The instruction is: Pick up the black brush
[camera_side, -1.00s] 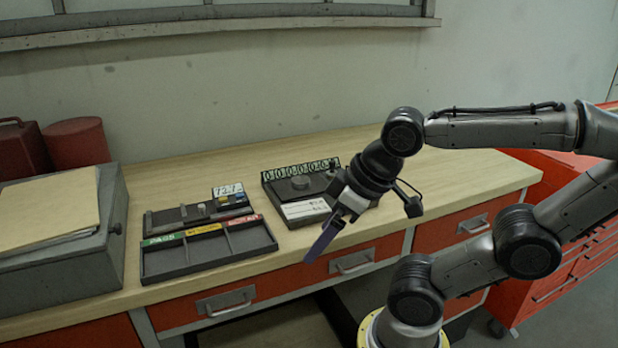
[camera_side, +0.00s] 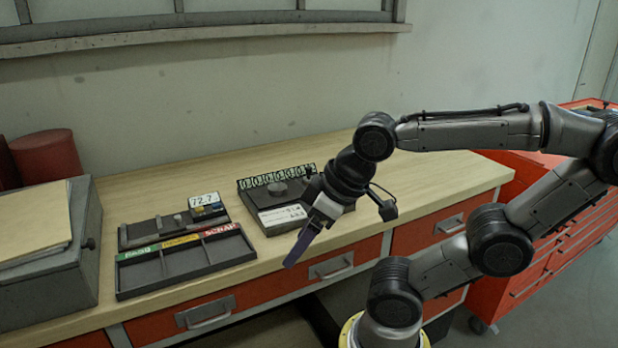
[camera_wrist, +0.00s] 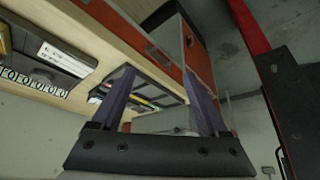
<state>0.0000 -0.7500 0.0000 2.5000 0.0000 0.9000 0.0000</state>
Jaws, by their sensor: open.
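I cannot make out a black brush in either view. My gripper (camera_side: 290,264) hangs in front of the bench's front edge in the side view, with its purple fingers pointing down and left. In the wrist view my gripper (camera_wrist: 160,70) shows two purple fingers spread well apart. Nothing is held between them.
The wooden bench (camera_side: 150,196) carries a sorting tray (camera_side: 140,273) labelled PASS and SCRAP, a gauge with a display (camera_side: 204,199), and a black numbered block (camera_side: 262,197). A grey box (camera_side: 85,250) stands at left. A red tool cabinet (camera_side: 510,270) stands at right.

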